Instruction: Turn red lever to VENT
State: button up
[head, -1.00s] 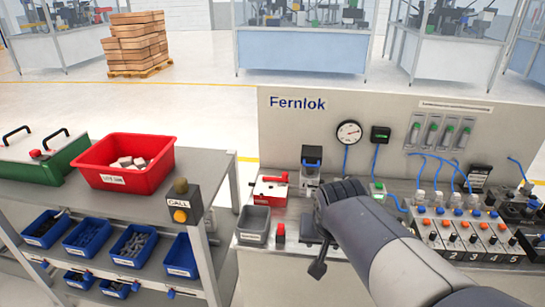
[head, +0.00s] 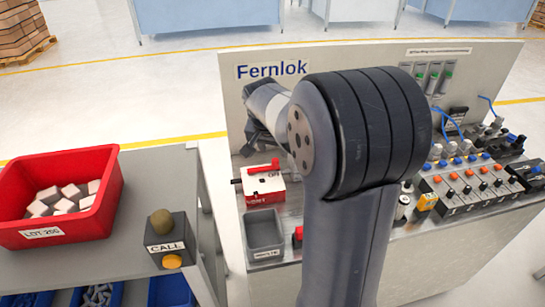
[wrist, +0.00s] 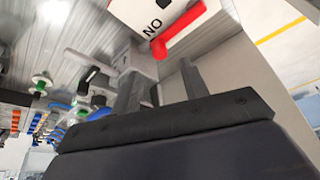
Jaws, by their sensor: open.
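The red lever (head: 262,168) sits on top of a small white and red valve box (head: 264,190) on the bench, lying roughly left to right in the head view. In the wrist view the red lever (wrist: 180,32) shows at the top, on a white box (wrist: 140,14) lettered "NO" as seen here. My gripper (wrist: 160,78) is open, with its two fingers apart and nothing between them. The lever's end is just beyond the fingertips in the picture; I cannot tell the exact gap. In the head view my arm hides most of the gripper. No VENT lettering is readable.
A grey bin (head: 264,235) stands in front of the valve box. The Fernlok back panel (head: 240,110) rises behind. A red bin (head: 105,190) and a CALL button box (head: 168,240) are on the left cart. Several knobs and fittings (head: 475,175) crowd the bench's right.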

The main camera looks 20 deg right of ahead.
aim_at(275, 160)
jog(key=x, duration=0.6)
jog(key=shift+f, duration=0.25)
grip_shut()
dwell(0.3)
